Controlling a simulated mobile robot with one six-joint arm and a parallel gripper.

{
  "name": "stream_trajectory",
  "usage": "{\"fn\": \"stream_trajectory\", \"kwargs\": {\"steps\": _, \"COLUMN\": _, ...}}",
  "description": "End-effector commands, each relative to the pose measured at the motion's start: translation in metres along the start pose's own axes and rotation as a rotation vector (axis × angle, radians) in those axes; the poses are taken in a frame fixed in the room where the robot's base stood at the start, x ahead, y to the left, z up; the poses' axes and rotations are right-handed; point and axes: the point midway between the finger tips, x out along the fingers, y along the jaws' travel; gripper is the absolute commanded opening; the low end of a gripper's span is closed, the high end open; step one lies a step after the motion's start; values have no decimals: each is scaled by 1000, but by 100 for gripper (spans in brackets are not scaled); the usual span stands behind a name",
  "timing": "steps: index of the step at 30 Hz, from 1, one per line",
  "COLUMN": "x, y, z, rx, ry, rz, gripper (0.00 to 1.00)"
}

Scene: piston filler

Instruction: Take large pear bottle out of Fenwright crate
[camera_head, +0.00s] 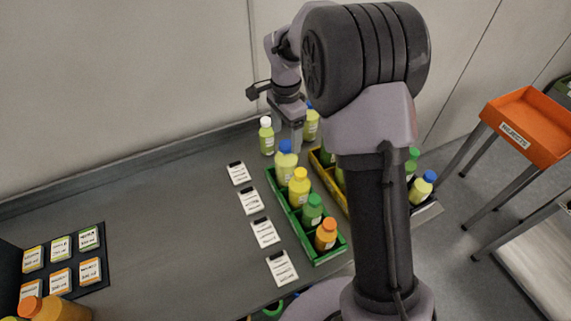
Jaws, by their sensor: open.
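A green crate (331,254) stands on the dark table, holding several bottles in a row. At its far end is a pale yellow-green bottle with a blue cap (286,163). Nearer come a yellow bottle (299,188), a green bottle (312,211) and an orange bottle (326,235). A yellow crate (318,168) beside it is mostly hidden by my arm. No crate name is readable, so I cannot tell which is Fenwright or which bottle is the large pear. My gripper (295,143) is open, pointing down near the blue-capped bottle at the green crate's far end; contact is unclear.
A white-capped green bottle (266,136) and a blue-capped bottle (310,124) stand at the back. Several label cards (264,233) lie left of the green crate. An orange tray (527,127) is at right. The table's middle left is clear.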

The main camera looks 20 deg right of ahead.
Motion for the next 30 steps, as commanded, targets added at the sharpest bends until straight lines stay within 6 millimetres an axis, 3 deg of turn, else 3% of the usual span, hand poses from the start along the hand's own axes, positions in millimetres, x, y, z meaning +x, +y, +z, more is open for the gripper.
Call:
{"fn": "stream_trajectory", "kwargs": {"steps": 1, "x": 20, "y": 1, "z": 0, "rx": -1, "ry": -1, "rz": 3, "gripper": 76}}
{"fn": "stream_trajectory", "kwargs": {"steps": 6, "x": 56, "y": 0, "z": 0, "rx": -2, "ry": 0, "rz": 0, "gripper": 76}}
{"fn": "stream_trajectory", "kwargs": {"steps": 11, "x": 69, "y": 0, "z": 1, "rx": -3, "ry": 0, "rz": -2, "gripper": 76}}
{"fn": "stream_trajectory", "kwargs": {"steps": 18, "x": 113, "y": 2, "z": 6, "rx": -3, "ry": 0, "rz": 0, "gripper": 76}}
{"fn": "stream_trajectory", "kwargs": {"steps": 24, "x": 115, "y": 2, "z": 5, "rx": -3, "ry": 1, "rz": -3, "gripper": 76}}
{"fn": "stream_trajectory", "kwargs": {"steps": 25, "x": 115, "y": 2, "z": 5, "rx": -3, "ry": 1, "rz": -3, "gripper": 74}}
{"fn": "stream_trajectory", "kwargs": {"steps": 30, "x": 115, "y": 2, "z": 5, "rx": -3, "ry": 0, "rz": -2, "gripper": 40}}
